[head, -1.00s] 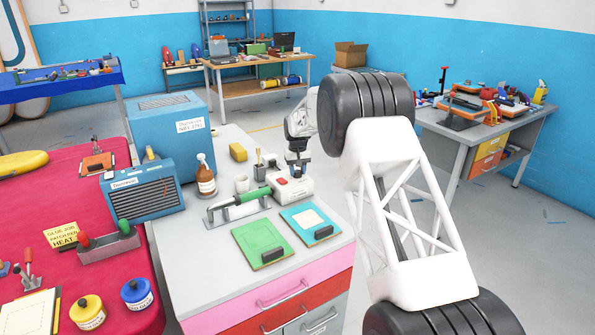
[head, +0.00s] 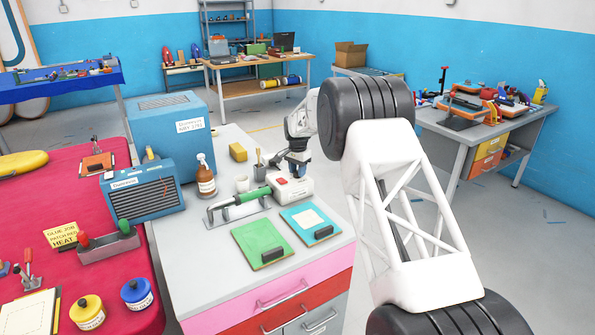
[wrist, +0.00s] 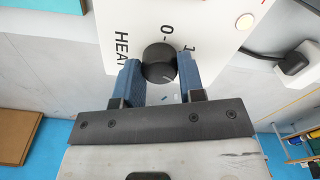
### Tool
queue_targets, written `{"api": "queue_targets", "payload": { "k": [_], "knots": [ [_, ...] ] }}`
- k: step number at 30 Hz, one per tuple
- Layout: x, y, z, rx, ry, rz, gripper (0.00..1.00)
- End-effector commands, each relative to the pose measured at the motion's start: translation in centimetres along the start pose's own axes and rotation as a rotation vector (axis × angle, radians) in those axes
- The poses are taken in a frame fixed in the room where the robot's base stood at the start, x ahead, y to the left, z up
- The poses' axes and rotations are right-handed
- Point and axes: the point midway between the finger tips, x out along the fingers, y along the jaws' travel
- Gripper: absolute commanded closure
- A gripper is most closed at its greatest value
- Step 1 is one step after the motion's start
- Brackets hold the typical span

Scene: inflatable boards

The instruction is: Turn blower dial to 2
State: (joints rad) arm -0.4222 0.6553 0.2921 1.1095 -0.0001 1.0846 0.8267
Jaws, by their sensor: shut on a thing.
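The blower dial is a round black knob (wrist: 159,62) on a white panel (wrist: 208,22) in the wrist view. The panel carries the marks "0", "1" and "HEAT" beside the knob. My gripper (wrist: 160,75) has its two blue fingers on either side of the knob, shut on it. In the head view my gripper (head: 297,168) reaches down at the white box with a red switch (head: 291,187) on the grey cabinet top. The dial itself is hidden there. I cannot read which mark the knob points to.
A green board (head: 262,243) and a blue board (head: 309,222) lie nearer the front edge. A brown bottle (head: 206,177) and a white cup (head: 242,183) stand to the left.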

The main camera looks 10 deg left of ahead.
Motion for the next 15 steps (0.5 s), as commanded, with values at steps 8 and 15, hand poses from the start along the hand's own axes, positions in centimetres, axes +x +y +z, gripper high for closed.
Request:
{"api": "queue_targets", "payload": {
  "k": [8, 15],
  "knots": [
    [0.09, 0.03, 0.07, 0.103, -0.002, 0.002, 0.87],
    [0.09, 0.02, 0.08, 0.121, -0.002, 0.002, 0.87]
  ]
}}
